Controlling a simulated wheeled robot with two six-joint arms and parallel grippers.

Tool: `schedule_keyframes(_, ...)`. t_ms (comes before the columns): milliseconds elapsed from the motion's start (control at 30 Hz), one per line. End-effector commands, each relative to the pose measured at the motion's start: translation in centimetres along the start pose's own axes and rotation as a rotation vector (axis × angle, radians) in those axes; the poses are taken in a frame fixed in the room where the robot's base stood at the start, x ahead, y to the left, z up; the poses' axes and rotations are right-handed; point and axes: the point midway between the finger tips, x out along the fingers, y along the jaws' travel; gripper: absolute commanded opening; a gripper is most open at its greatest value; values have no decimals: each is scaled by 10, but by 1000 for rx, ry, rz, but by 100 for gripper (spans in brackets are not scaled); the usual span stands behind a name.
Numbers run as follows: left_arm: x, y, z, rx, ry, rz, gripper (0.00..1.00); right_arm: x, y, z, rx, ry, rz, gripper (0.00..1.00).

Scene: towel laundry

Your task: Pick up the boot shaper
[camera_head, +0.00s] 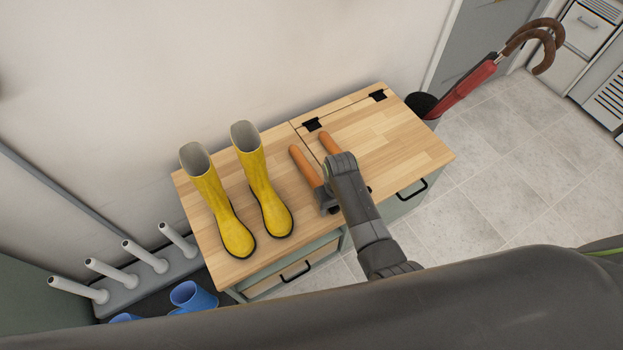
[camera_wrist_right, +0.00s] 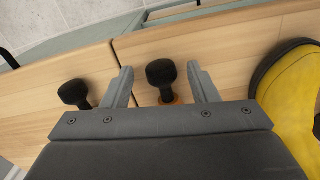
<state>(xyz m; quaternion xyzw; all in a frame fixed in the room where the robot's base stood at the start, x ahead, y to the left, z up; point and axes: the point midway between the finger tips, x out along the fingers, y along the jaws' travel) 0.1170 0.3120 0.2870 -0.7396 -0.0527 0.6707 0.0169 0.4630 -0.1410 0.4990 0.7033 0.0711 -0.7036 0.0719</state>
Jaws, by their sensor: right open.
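Two orange boot shapers lie side by side on the wooden bench top, a left one (camera_head: 306,166) and a right one (camera_head: 329,143). Their round black knobs show in the right wrist view: the left shaper's knob (camera_wrist_right: 161,73) and the right shaper's knob (camera_wrist_right: 74,92). My right gripper (camera_head: 325,201) is over the near end of the left shaper and hides that end in the head view. In the wrist view its fingers (camera_wrist_right: 162,85) are open, one on each side of the left shaper's knob, with gaps. My left gripper is not in view.
Two yellow rubber boots (camera_head: 264,190) stand left of the shapers on the bench (camera_head: 400,150). A red umbrella (camera_head: 470,84) leans in a stand at the right. A boot rack with pegs (camera_head: 150,283) and blue boots (camera_head: 190,296) are lower left.

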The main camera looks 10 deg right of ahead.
Motion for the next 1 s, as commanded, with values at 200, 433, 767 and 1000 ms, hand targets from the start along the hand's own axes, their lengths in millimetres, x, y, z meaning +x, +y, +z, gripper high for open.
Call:
schedule_keyframes(200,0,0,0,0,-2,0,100,1,0,0,0,0,0,54)
schedule_keyframes(433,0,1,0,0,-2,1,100,1,0,0,0,0,0,33)
schedule_keyframes(767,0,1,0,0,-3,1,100,0,0,0,0,1,0,3)
schedule_keyframes(1000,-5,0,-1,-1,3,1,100,-12,0,-1,0,4,0,3)
